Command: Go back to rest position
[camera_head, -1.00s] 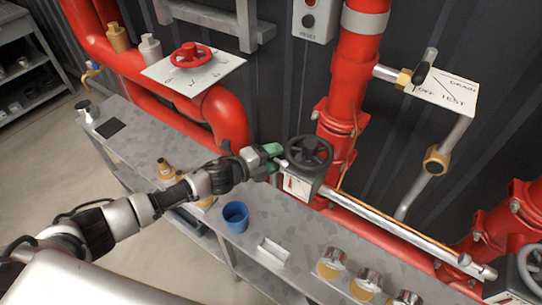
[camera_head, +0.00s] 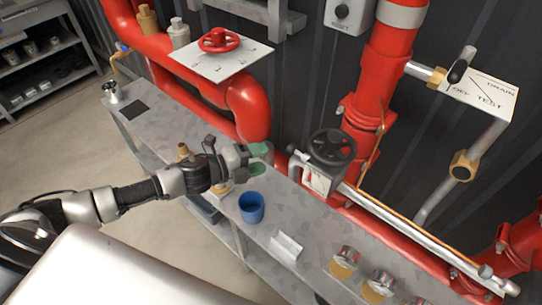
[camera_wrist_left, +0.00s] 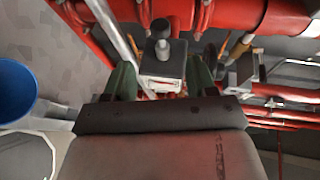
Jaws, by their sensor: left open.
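My left gripper (camera_head: 262,160) is open and empty above the grey bench, with its green fingertips apart. It is left of the black handwheel (camera_head: 332,147) on the white-labelled valve box (camera_head: 316,180) and does not touch it. In the left wrist view the two green fingers (camera_wrist_left: 163,82) show either side of a grey box with a dark knob (camera_wrist_left: 162,50), which lies beyond them. My right gripper is in neither view.
A blue cup (camera_head: 251,207) stands on the grey bench (camera_head: 215,232) near the gripper, with a white holder (camera_head: 286,247) and several round brass-based fittings to the right. Red pipes (camera_head: 250,108) and a red handwheel (camera_head: 219,40) are behind. Open floor lies left.

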